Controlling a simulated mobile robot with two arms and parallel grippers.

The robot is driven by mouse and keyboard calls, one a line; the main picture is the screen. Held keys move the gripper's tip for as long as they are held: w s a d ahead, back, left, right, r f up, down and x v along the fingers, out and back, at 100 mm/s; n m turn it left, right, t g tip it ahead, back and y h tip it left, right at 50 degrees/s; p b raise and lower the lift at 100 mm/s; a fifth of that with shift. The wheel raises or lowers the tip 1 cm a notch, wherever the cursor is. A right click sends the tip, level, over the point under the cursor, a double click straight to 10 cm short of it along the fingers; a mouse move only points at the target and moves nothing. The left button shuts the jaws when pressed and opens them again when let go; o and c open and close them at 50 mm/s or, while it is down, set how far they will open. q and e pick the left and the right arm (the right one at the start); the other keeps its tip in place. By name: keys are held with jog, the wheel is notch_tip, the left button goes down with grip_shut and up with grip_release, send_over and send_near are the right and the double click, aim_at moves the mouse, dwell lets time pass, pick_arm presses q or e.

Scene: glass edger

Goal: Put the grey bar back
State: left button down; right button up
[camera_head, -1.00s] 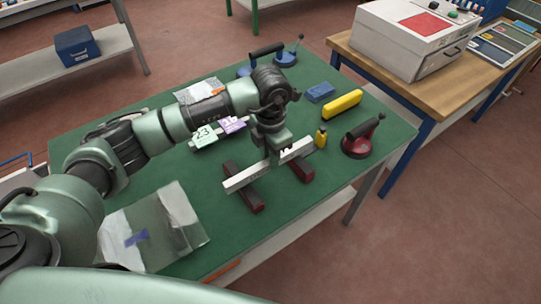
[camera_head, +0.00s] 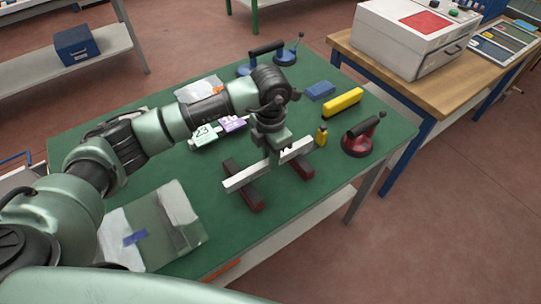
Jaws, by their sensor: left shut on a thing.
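The grey bar (camera_head: 243,178) is a light grey straight length above the green table. It lies across two dark red support blocks (camera_head: 246,196), and I cannot tell whether it touches them. My left gripper (camera_head: 278,153) points down at the bar's middle and is shut on it. The gripper hides part of the bar's middle. My right gripper is not in view.
A glass sheet (camera_head: 155,228) lies at the left front.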

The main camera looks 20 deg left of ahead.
pick_arm(q)
jog(key=shift+f, duration=0.1)
jog(key=c, duration=1.2)
grip_release()
notch_tip(320, 180, up, 8)
jog(key=shift+f+b, duration=0.1)
jog(key=shift+b, duration=0.75)
